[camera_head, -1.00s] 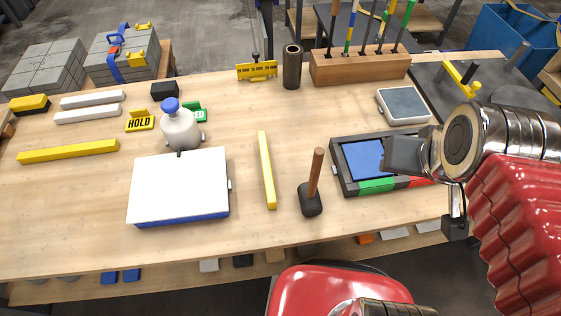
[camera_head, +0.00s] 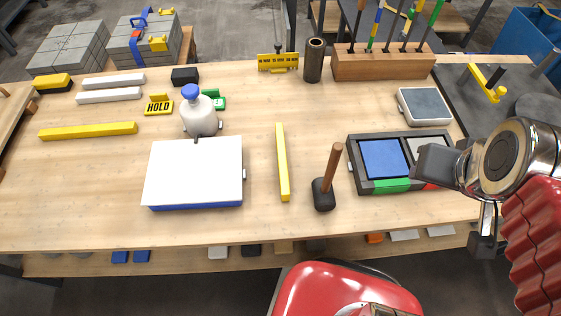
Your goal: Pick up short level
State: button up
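A slim yellow bar (camera_head: 282,162) lies on the wooden table, pointing away from me, between a white board and a mallet. Another yellow bar (camera_head: 88,131) lies crosswise at the left. I cannot tell for sure which of these is the short level. My gripper (camera_head: 436,166) is at the right, over the black tray, apart from all three yellow pieces. Its dark end is seen from the side, so its opening is hidden.
The white board (camera_head: 193,172) and the mallet (camera_head: 327,182) flank the middle bar. A wooden tool rack (camera_head: 383,64) stands at the back right. The table's front left is clear.

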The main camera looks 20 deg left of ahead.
aim_at(282, 164)
jog(key=k, duration=1.5)
jog(key=u, duration=1.75)
jog(key=i, duration=1)
jog(key=u, duration=0.05)
